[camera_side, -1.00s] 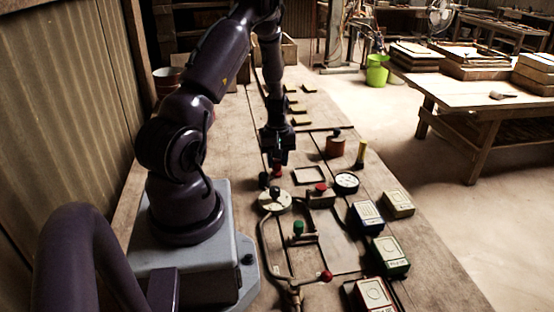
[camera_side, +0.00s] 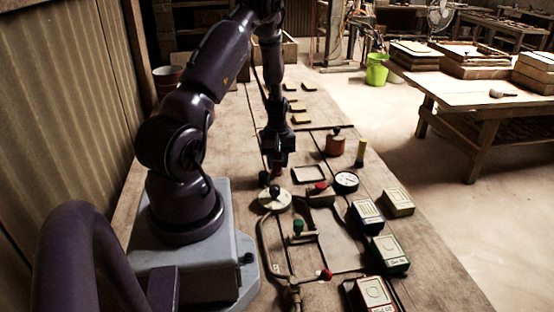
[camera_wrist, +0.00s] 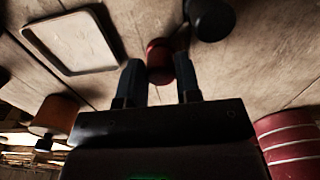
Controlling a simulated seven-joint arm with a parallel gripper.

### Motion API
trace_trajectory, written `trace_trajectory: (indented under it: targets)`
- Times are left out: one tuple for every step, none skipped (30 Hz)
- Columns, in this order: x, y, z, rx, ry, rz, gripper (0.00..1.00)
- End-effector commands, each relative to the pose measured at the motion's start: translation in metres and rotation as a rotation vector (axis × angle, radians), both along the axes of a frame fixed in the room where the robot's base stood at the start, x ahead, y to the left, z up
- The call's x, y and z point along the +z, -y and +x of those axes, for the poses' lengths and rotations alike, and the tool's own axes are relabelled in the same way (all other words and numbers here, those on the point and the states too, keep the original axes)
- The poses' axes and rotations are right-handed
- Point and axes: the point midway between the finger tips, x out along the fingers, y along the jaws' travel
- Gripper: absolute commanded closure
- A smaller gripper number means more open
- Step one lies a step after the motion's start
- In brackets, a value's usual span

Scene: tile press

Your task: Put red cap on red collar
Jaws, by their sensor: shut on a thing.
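My gripper (camera_side: 278,162) is low over the bench and points down. In the wrist view its two dark fingers (camera_wrist: 160,82) are shut on a small red cap (camera_wrist: 158,60). The red cap also shows just below the fingers in the side view (camera_side: 277,171). A dark reddish shape touches or overlaps the cap's right side in the wrist view; I cannot tell whether it is the red collar. I cannot tell whether the cap touches anything beneath it.
A black round piece (camera_side: 264,178) stands close to the gripper. A shallow tray (camera_side: 310,181), a red-knobbed block (camera_side: 320,196), a dial gauge (camera_side: 346,181) and an orange jar (camera_side: 335,146) are to the right. A pale disc (camera_side: 262,199) with a dark knob lies in front.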

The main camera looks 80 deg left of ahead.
Motion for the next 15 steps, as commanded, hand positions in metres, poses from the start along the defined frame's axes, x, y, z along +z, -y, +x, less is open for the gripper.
trace_trajectory:
  targets:
    - [-0.0013,0.0001,-0.0001,0.0,0.0,-0.001,0.91]
    - [-0.002,0.0001,-0.0001,0.0,0.0,-0.001,0.91]
    - [-0.0027,0.0001,-0.0001,0.0,0.0,-0.001,0.91]
    - [-0.0026,0.0,0.0,0.0,0.0,0.0,0.64]
    - [-0.0024,0.0,0.0,0.0,0.0,0.0,0.58]
    - [-0.0024,0.0,0.0,0.0,0.0,0.0,0.58]
    - [-0.0024,0.0,0.0,0.0,0.0,0.0,0.58]
    - [-0.0023,0.0,0.0,0.0,0.0,0.0,0.58]
    - [-0.0023,0.0,0.0,0.0,0.0,0.0,0.58]
    - [-0.0023,0.0,-0.0001,0.0,0.0,0.0,0.58]
    - [-0.0023,0.0,0.0,0.0,0.0,0.0,0.58]
    - [-0.0022,-0.0001,-0.0001,0.0,0.0,0.0,0.58]
    - [-0.0017,-0.0001,0.0,0.0,0.0,0.0,0.58]
    - [-0.0009,-0.0002,0.0,0.0,0.0,0.001,0.58]
    - [0.001,-0.0004,0.0001,0.0,0.001,0.001,0.58]
